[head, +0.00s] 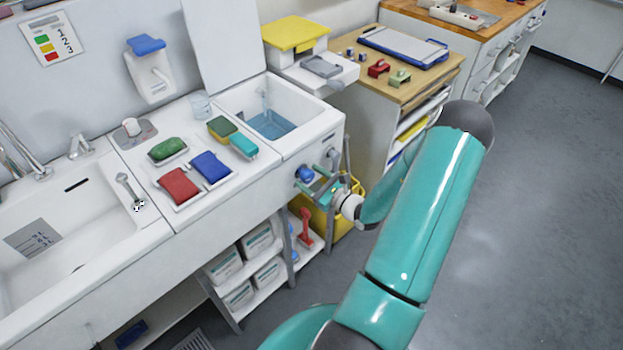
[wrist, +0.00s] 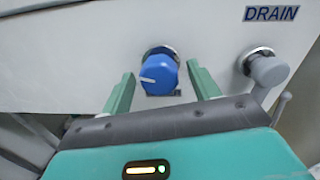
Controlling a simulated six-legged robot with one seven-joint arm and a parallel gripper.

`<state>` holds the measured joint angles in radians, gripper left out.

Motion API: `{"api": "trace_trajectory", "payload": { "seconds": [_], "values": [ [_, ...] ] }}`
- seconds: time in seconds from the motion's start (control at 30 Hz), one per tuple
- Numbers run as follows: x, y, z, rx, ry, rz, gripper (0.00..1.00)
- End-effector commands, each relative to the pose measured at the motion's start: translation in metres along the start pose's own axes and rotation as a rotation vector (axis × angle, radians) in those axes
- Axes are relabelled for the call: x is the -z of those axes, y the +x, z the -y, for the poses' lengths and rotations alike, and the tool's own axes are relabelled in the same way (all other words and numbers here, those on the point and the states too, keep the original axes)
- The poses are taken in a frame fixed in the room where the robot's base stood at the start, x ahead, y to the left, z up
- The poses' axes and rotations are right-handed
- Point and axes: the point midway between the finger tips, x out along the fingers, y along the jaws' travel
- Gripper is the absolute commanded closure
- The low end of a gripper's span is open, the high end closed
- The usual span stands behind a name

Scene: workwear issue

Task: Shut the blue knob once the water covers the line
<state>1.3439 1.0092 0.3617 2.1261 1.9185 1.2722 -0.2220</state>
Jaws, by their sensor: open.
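The blue knob (head: 305,173) is on the front panel of the white basin unit. In the wrist view the blue knob (wrist: 158,75) has a white mark pointing left. My gripper (wrist: 160,80) is open, with one teal finger on each side of the knob; I cannot tell whether either finger touches it. My gripper (head: 316,186) also shows at the panel in the head view. Blue water (head: 271,124) lies in the bottom of the white basin (head: 232,103). A line on the basin wall is too small to make out.
A grey drain knob (wrist: 268,70) sits right of the blue knob, under a DRAIN label (wrist: 271,13). A yellow bin (head: 340,222) stands below the panel. Sponges and brushes, including a red brush (head: 179,186), lie on the counter to the left. Open floor (head: 540,200) is at right.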

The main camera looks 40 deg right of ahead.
Motion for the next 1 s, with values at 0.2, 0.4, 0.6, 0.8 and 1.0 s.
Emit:
{"api": "trace_trajectory", "payload": {
  "seconds": [0.2,0.4,0.6,0.8,1.0],
  "values": [
    [0.0,-0.0005,0.0003,0.0,0.0,0.0,0.71],
    [0.0,-0.0006,0.0002,0.0,0.002,0.0,0.83],
    [0.0001,-0.0007,0.0,0.0,0.03,0.001,0.83],
    [0.0003,-0.0007,-0.0003,0.0,0.12,0.006,0.83],
    [0.0003,-0.0006,-0.0006,0.002,0.272,0.014,0.83]
  ]
}}
